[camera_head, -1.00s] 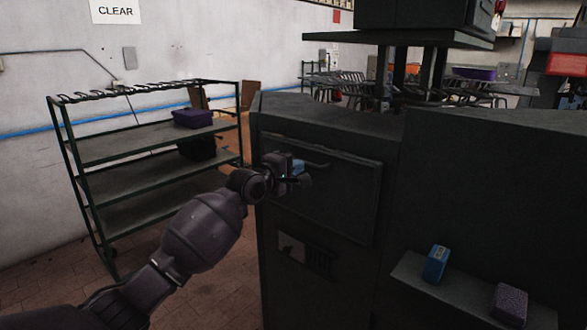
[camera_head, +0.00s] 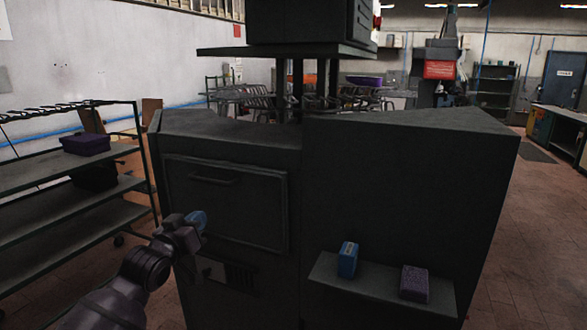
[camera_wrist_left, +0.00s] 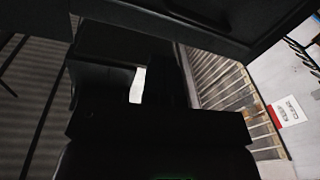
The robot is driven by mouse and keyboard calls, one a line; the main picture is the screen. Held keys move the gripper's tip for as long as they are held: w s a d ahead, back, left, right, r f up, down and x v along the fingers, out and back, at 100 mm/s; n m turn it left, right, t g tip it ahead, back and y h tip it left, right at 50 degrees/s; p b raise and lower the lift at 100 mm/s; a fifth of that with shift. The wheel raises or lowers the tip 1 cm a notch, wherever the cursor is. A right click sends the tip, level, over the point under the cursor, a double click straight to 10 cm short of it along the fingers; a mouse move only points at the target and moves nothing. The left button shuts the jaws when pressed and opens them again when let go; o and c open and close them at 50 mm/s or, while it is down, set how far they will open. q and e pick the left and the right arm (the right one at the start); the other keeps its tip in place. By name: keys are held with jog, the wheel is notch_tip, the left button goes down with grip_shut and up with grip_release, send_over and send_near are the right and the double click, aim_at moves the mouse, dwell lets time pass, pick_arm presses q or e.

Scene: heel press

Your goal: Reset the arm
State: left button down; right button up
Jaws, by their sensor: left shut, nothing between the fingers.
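My left arm comes in from the lower left in the head view. My left gripper (camera_head: 195,222), with blue at its tip, is shut and empty in front of the dark press cabinet (camera_head: 400,190). It is below and left of the handle (camera_head: 214,178) on the cabinet's front panel (camera_head: 228,205). Whether it touches the panel is unclear. The left wrist view is dark and mostly shows the gripper's own body. My right gripper is not in view.
A small ledge (camera_head: 326,272) on the cabinet carries a blue box (camera_head: 348,260) and a purple block (camera_head: 414,284). A shelf rack (camera_head: 60,215) with a purple bin (camera_head: 86,144) stands at the left. Open brick floor (camera_head: 515,250) lies to the right.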

pick_arm(q)
jog(key=s+a+f+g+y, duration=0.2)
jog(key=s+f+g, duration=0.1)
jog(key=s+f, duration=1.3)
jog(key=s+a+f+g+y, duration=0.3)
jog(key=s+f, duration=1.4)
jog(key=s, duration=0.4)
jog(key=shift+a+f+y, duration=0.25)
jog(key=shift+y, duration=0.05)
